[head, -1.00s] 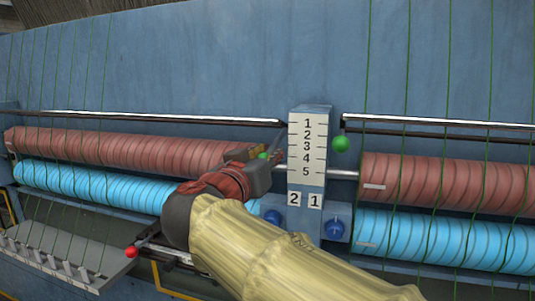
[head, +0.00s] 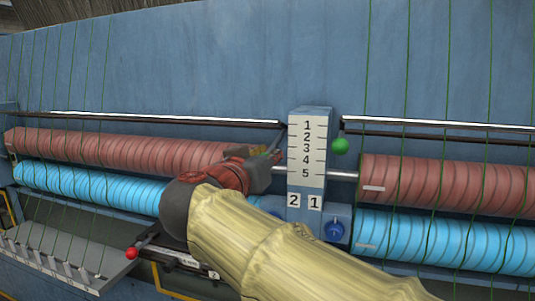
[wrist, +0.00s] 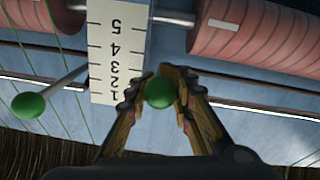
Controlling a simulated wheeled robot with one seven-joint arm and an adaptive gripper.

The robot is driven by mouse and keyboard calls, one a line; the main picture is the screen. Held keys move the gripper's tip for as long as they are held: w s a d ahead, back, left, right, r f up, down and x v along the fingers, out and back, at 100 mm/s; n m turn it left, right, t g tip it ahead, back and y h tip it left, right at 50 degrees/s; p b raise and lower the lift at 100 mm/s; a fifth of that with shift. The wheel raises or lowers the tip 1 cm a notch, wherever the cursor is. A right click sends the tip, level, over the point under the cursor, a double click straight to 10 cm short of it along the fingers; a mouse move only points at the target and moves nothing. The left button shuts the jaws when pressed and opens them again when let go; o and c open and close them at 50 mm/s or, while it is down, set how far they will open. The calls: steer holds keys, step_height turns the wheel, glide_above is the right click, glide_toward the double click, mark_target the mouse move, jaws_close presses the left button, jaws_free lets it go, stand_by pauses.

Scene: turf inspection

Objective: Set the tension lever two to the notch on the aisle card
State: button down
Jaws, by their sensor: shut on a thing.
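The tension scale (head: 307,150) is a white plate marked 1 at the top to 5 at the bottom, on a blue post. Labels 2 (head: 294,199) and 1 (head: 315,202) sit below it. My gripper (head: 266,160) is left of the scale, on the side of label 2. In the wrist view, its fingers are shut on a green knob (wrist: 159,92), the end of lever two; its rod is mostly hidden. The other lever's green knob (head: 340,145) is right of the scale, near 3; it also shows in the wrist view (wrist: 28,105). I cannot identify the aisle card.
Red rollers (head: 445,182) and cyan rollers (head: 445,240) flank the post, with green yarns across them. A blue knob (head: 334,229) sits below label 1. A red ball (head: 131,253) on a rod is at lower left.

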step_height(320, 180, up, 8)
steer(key=g+y+p, duration=0.1)
steer(key=g+p, duration=0.1)
steer(key=p, duration=0.2)
steer(key=shift+f+g+p, duration=0.1)
steer(key=shift+g+p, duration=0.25)
steer(key=shift+g, duration=0.05)
steer(key=shift+d+r, duration=0.15)
steer(key=shift+r, duration=0.4)
steer(key=c, duration=1.5)
jaws_free()
steer(key=shift+w+d+r, duration=0.1)
steer(key=shift+w, duration=0.05)
steer(key=f+v, duration=0.1)
steer(key=v, duration=1)
steer(key=shift+s+a, duration=0.2)
steer(key=shift+a, duration=0.05)
